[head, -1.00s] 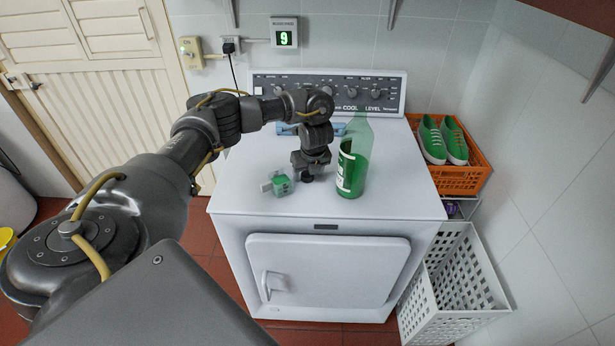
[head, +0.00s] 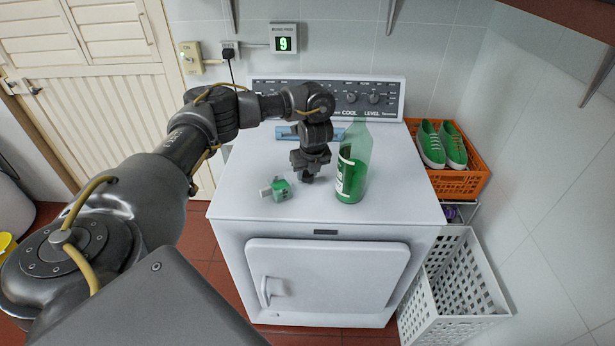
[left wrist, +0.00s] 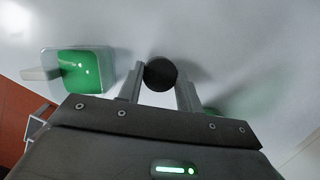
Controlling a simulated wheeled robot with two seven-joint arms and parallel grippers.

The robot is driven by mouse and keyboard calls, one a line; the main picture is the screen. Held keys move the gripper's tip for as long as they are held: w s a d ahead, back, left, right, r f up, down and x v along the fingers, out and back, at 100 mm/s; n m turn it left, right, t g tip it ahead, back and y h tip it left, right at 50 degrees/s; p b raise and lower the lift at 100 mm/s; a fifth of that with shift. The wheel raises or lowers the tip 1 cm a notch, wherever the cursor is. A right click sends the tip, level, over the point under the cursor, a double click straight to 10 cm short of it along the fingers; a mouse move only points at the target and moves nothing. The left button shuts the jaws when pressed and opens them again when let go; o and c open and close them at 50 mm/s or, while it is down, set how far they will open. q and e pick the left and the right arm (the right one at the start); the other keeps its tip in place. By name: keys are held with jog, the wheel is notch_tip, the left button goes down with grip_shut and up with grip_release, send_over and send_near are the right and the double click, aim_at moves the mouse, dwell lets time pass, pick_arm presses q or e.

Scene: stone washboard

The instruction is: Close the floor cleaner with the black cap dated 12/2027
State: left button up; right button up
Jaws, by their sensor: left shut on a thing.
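The floor cleaner is probably the tall green translucent bottle (head: 352,178) standing upright on the white machine; its narrow top is clear of any visible black cap. My left gripper (head: 307,178) is just left of the bottle, pointing down close to the machine top. In the left wrist view its two fingers (left wrist: 160,88) are shut on a round black cap (left wrist: 160,73). The date on the cap cannot be read. In the head view the cap is mostly hidden under the gripper. My right gripper does not show.
A small green and white object (head: 281,190) lies left of my gripper; it also shows in the left wrist view (left wrist: 80,72). A blue item (head: 288,133) lies behind. An orange crate (head: 462,184) with green shoes and a white basket (head: 455,285) stand at the right.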

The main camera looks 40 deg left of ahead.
pick_arm(q)
jog(key=s+d+r, duration=0.9)
jog(key=s+r, duration=0.1)
jog(key=shift+s+r+p, duration=0.3)
jog(key=shift+s+r, duration=0.1)
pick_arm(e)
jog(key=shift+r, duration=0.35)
pick_arm(q)
jog(key=s+d+r+n+g+h+b, duration=0.1)
jog(key=d+r+n+g+b, duration=0.1)
jog(key=d+n, duration=0.5)
jog(key=d+r+n+g+h+b, duration=0.1)
jog(key=d+r+n+g+b, duration=0.1)
jog(key=d+n, duration=0.5)
jog(key=shift+s+d+r+n+g, duration=0.15)
jog(key=shift+s+r+n+g, duration=0.65)
jog(key=shift+n, duration=2.5)
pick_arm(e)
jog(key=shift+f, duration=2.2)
pick_arm(q)
jog(key=shift+w+r+t, duration=0.3)
jog(key=shift+w+r, duration=0.05)
jog(key=shift+w, duration=0.05)
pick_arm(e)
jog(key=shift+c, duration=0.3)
